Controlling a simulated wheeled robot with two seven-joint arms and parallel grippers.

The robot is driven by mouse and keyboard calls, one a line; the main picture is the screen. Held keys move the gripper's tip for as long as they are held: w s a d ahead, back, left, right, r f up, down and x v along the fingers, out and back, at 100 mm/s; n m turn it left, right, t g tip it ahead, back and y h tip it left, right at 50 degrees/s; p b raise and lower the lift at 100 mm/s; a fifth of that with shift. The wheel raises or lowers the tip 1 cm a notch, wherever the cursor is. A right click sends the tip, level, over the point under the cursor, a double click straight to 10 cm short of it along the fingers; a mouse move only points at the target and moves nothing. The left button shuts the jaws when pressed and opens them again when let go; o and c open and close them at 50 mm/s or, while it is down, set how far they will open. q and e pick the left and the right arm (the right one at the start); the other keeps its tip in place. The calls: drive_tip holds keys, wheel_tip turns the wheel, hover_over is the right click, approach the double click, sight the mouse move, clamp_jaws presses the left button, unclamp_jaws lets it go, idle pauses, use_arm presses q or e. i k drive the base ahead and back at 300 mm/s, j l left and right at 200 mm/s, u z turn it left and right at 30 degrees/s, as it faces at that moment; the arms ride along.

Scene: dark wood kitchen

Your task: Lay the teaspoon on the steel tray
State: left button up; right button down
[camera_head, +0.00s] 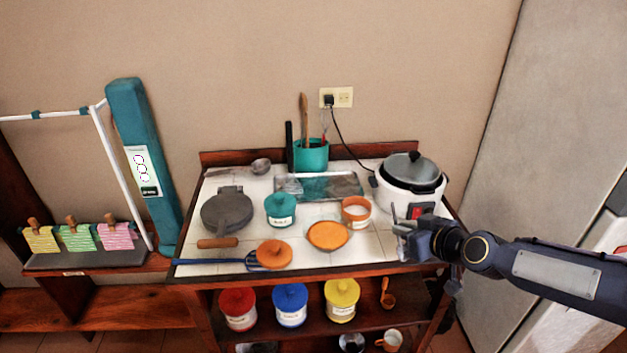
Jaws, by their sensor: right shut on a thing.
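The steel tray (347,187) lies at the back of the white-tiled counter, in front of the teal utensil pot. Some small, pale glassy things sit at its left end. My right gripper (399,227) is at the counter's right front, in front of the rice cooker and right of the orange mug, apart from the tray. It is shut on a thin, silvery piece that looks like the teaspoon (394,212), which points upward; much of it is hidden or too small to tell. My left gripper is not in view.
The rice cooker (408,185) stands at the back right. A waffle iron (227,211) is at left. Bare tiles show at the right front.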

sight(321, 190)
drive_tip(key=i+j, duration=0.25)
drive_tip(key=i, duration=0.15)
drive_tip(key=i+j, duration=0.3)
drive_tip(key=i+l, duration=0.05)
drive_tip(key=i, duration=0.05)
